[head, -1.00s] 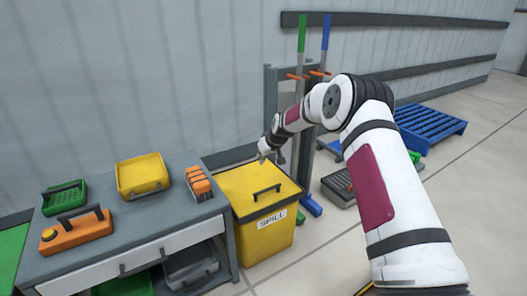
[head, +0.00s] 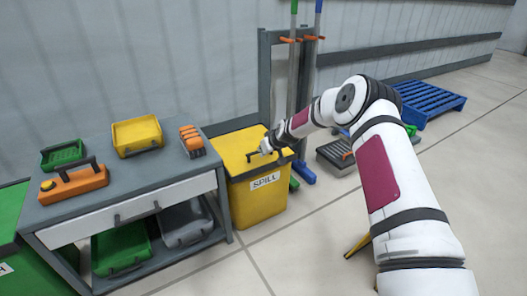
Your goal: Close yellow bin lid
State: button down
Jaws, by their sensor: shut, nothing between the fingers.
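The yellow bin (head: 262,199) stands on the floor right of the workbench, with a "SPILL" label on its front. Its yellow lid (head: 228,149) lies flat on top and looks closed. A dark handle is on the lid, partly hidden behind my gripper. My gripper (head: 262,151) is over the lid close to the handle, shut and empty. I cannot tell whether it touches the lid.
The grey workbench (head: 132,184) holds a yellow tray (head: 137,136), a green basket (head: 62,155), an orange toolbox (head: 74,184) and an orange item (head: 192,141). A tool rack (head: 267,80) stands behind the bin. A blue pallet (head: 428,104) lies at right.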

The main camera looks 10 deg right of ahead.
jog(key=shift+s+f, duration=0.1)
jog(key=shift+f, duration=0.2)
jog(key=shift+r, duration=0.1)
